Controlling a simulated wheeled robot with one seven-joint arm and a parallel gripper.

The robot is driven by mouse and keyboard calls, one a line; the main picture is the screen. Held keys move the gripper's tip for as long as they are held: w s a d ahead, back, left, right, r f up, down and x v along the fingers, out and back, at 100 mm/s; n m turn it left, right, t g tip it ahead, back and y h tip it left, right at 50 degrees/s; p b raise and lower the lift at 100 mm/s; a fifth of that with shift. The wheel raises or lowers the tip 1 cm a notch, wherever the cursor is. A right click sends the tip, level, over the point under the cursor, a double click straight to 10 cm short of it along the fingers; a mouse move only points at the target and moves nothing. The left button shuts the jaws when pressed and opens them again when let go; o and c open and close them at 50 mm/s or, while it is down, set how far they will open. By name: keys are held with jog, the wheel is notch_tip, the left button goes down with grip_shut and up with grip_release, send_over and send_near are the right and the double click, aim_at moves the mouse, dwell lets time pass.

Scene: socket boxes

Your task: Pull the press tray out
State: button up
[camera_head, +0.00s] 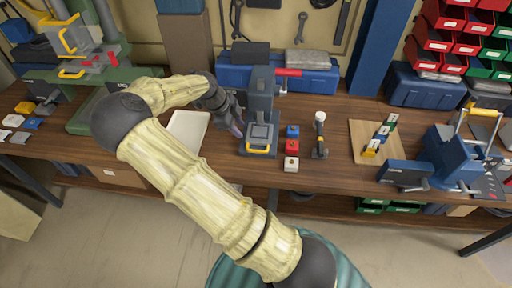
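A small grey press (262,90) stands on the workbench near the middle. At its foot is the press tray (260,132), a grey square plate with a yellow handle (258,149) along its front edge. I cannot tell how far the tray sits out of the press. My gripper (238,128) is just left of the press and tray, near bench height. It is dark and small in this view. I cannot tell whether its fingers are open or touch the press. The handle shows clear of my gripper.
Right of the press are blue, red and white blocks (291,148) and a white-topped lever (320,135). A white flat tray (187,130) lies left, partly behind my arm. A green machine (90,90) stands far left, a blue vise (440,155) far right. A blue toolbox (305,78) is behind.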

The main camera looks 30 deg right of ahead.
aim_at(258, 150)
jog(key=p+x, duration=0.2)
jog(key=x, duration=1.3)
jog(key=shift+f, duration=0.1)
jog(key=shift+c, duration=0.3)
grip_shut()
